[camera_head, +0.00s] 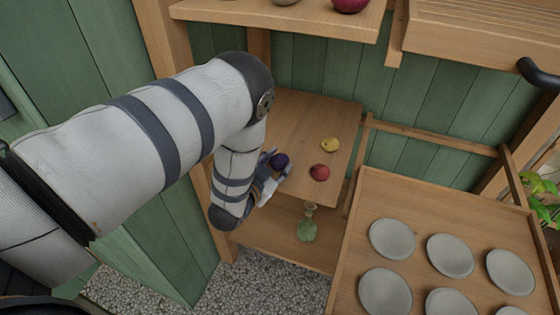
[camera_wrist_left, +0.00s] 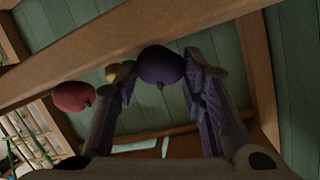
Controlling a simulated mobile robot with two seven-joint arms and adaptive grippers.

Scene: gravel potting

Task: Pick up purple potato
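The purple potato (camera_head: 280,160) sits at the left part of the small wooden shelf, beside the shelf's edge. In the left wrist view, the purple potato (camera_wrist_left: 160,66) is between the fingertips of my left gripper (camera_wrist_left: 160,75). In the head view, my left gripper (camera_head: 275,171) reaches the potato from the front left. Its fingers are apart, one on each side of the potato, with very little gap. Firm contact cannot be made out, and the potato seems to rest on the shelf. My right gripper is not in view.
A yellow fruit (camera_head: 330,145) and a red fruit (camera_head: 319,172) lie on the shelf (camera_head: 306,115) right of the potato. A green glass bottle (camera_head: 307,229) stands on the lower shelf. A wooden tray (camera_head: 452,204) with several grey plates is at right. Another shelf (camera_head: 283,16) is above.

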